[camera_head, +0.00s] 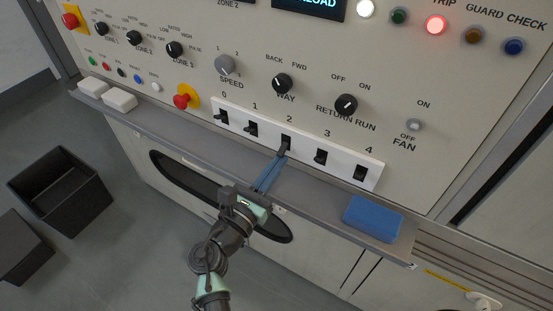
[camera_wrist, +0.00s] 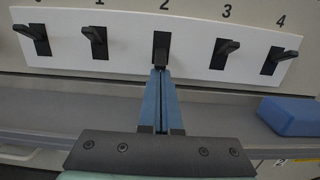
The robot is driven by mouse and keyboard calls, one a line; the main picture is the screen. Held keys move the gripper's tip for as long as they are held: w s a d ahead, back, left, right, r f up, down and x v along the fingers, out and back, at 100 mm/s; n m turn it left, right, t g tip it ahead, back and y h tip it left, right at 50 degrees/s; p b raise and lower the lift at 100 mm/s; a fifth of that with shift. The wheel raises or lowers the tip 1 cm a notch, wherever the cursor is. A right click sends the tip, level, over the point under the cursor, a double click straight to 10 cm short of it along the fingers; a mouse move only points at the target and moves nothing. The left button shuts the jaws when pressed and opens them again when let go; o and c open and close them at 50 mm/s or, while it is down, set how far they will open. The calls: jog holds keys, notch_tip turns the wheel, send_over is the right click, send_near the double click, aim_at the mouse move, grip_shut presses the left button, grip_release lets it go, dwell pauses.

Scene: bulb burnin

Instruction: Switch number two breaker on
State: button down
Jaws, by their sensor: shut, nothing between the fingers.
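A white breaker strip (camera_head: 303,145) on the panel carries several black toggle breakers labelled 0 to 4. The number two breaker (camera_head: 286,141) is the middle one; its lever also shows in the wrist view (camera_wrist: 161,41). My gripper (camera_head: 281,156) is shut, with its blue fingers together and empty. The fingertips (camera_wrist: 159,71) are right at the lower end of the number two lever; whether they touch it I cannot tell. The fingers partly cover the lever's lower part. In the wrist view the neighbouring levers, number one (camera_wrist: 96,35) and number three (camera_wrist: 225,48), stick out toward me.
A grey ledge (camera_head: 325,202) runs below the strip, with a blue block (camera_head: 372,218) at its right and white blocks (camera_head: 119,99) at its left. Red buttons, knobs and a lit red trip lamp (camera_head: 436,25) are on the panel. Dark bins (camera_head: 62,187) stand on the floor at left.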

aim_at(283, 148)
jog(key=shift+s+r+g+p, duration=0.1)
jog(key=shift+r+g+p, duration=0.25)
jog(key=shift+p, duration=1.5)
jog(key=shift+r+p, duration=0.1)
jog(key=shift+p, duration=0.25)
jog(key=r+g+y+p, duration=0.1)
jog(key=p, duration=0.4)
jog(key=shift+s+a+r, duration=0.1)
jog(key=shift+a, duration=0.05)
jog(key=r+g+y+p, duration=0.1)
jog(key=g+p, duration=0.1)
jog(key=p, duration=0.5)
jog(key=r+g+y+p, duration=0.1)
jog(key=g+p, duration=0.1)
jog(key=p, duration=0.6)
jog(key=shift+s+r, duration=0.1)
jog(key=shift+s, duration=0.1)
jog(key=g+p, duration=0.1)
jog(key=p, duration=0.1)
jog(key=g+y+p, duration=0.1)
jog(key=p, duration=0.2)
jog(key=shift+r, duration=0.35)
jog(key=shift+a+f, duration=0.1)
jog(key=shift+f, duration=0.35)
jog(key=shift+r, duration=0.15)
jog(key=shift+r+p, duration=0.65)
jog(key=shift+r, duration=0.05)
